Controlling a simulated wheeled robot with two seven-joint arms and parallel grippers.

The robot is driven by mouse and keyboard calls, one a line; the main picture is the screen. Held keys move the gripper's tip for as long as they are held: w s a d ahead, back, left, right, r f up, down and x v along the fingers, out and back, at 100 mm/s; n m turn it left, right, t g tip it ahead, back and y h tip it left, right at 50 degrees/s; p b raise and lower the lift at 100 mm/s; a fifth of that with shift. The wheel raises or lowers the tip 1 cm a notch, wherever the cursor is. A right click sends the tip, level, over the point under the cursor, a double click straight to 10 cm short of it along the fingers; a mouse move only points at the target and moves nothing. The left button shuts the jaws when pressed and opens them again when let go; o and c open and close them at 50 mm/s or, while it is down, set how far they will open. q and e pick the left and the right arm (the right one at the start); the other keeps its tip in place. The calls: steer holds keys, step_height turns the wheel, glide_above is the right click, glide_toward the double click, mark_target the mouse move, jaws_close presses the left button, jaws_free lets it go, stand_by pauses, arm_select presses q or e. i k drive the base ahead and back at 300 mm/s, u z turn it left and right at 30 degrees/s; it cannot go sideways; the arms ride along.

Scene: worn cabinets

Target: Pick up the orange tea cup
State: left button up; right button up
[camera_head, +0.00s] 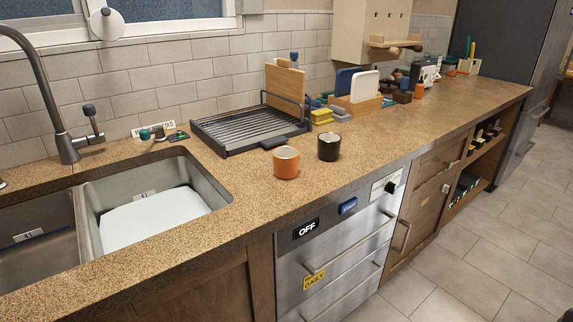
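The orange tea cup (285,163) stands upright on the brown speckled counter, near its front edge and right of the sink. Neither of my grippers shows in the head view, and nothing is touching the orange cup.
A dark dish rack (248,130) stands behind the cups. A double sink (150,205) with a tall faucet (62,130) is on the left. Boards and small items line the wall on the right. The counter (400,125) right of the black cup is clear.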

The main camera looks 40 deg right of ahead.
mark_target(286, 163)
steer(key=u, duration=1.8)
steer(key=k, duration=1.05)
steer(key=z, duration=1.75)
